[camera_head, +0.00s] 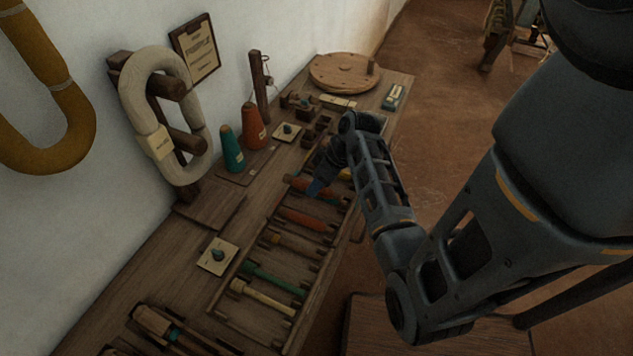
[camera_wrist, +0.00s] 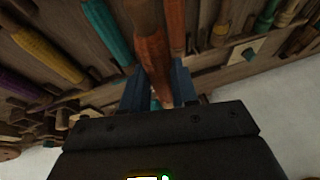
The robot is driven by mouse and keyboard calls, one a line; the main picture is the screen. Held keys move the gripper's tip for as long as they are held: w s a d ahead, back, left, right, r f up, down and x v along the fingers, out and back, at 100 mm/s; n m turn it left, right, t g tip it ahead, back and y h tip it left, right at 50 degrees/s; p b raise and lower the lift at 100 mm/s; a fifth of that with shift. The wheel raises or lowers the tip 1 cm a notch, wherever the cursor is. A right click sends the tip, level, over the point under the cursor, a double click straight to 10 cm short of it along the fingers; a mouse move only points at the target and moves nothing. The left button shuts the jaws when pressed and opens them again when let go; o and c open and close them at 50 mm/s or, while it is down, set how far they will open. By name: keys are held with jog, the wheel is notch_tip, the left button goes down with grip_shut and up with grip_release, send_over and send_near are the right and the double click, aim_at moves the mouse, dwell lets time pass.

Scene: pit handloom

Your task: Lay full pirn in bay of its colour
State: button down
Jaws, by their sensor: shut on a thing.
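My gripper (camera_head: 322,183) is low over the far part of the pirn rack (camera_head: 222,290) on the bench. In the wrist view its two blue fingers (camera_wrist: 157,88) are shut on an orange pirn (camera_wrist: 153,55). The held pirn also shows at the gripper in the head view (camera_head: 299,184). Whether it touches the rack is unclear. Another orange pirn (camera_head: 307,219) lies in the rack just nearer, close beside the held one in the wrist view (camera_wrist: 175,22). Nearer still lie a brown pirn (camera_head: 298,243), a green pirn (camera_head: 268,277) and a cream pirn (camera_head: 262,298).
In the wrist view, teal (camera_wrist: 108,32), yellow (camera_wrist: 42,45) and purple (camera_wrist: 18,84) pirns lie left of the held one. A teal cone (camera_head: 231,150) and an orange cone (camera_head: 253,127) stand behind the rack. A hank stand (camera_head: 170,95) rises near the wall.

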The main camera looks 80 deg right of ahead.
notch_tip(320, 180, down, 5)
jog(key=b, duration=0.4)
jog(key=shift+f+b, duration=1.1)
jog(key=shift+f, duration=0.65)
jog(key=c, duration=0.8)
grip_release()
jog(key=shift+o, duration=0.4)
jog(key=shift+o, duration=1.2)
